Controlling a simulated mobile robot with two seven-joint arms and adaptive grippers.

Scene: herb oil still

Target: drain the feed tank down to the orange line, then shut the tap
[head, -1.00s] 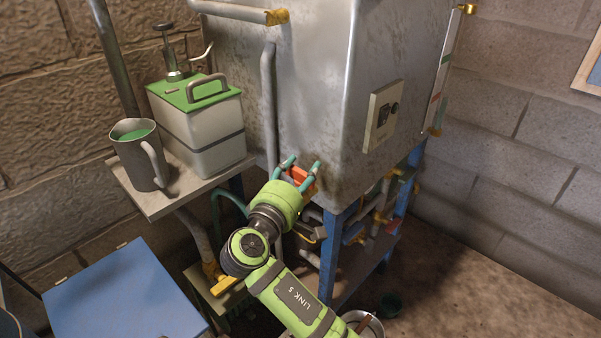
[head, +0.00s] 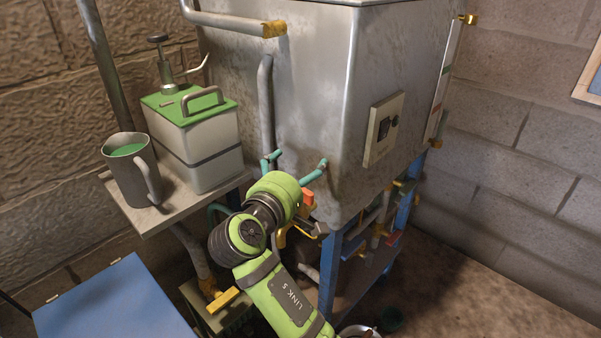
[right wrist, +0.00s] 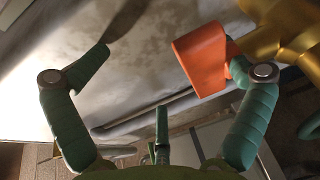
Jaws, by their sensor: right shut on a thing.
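The feed tank (head: 300,90) is a large grey metal tank on a blue stand. Its level gauge (head: 445,80) runs down the right side with small green and orange-red marks; I cannot make out the liquid level. The orange tap handle (head: 307,197) is low at the tank's front corner. It also shows in the right wrist view (right wrist: 200,58), beside a brass fitting (right wrist: 285,30). My right gripper (head: 294,165) is at the handle, its fingers spread wide. The handle lies between them against the right finger; the left finger stands apart from it. My left gripper is out of view.
A shelf (head: 150,218) at the left holds a grey jug (head: 130,170) of green liquid and a green-lidded box (head: 195,140). A blue panel (head: 110,305) is at the lower left. Pipes and valves crowd the stand; floor at the right is clear.

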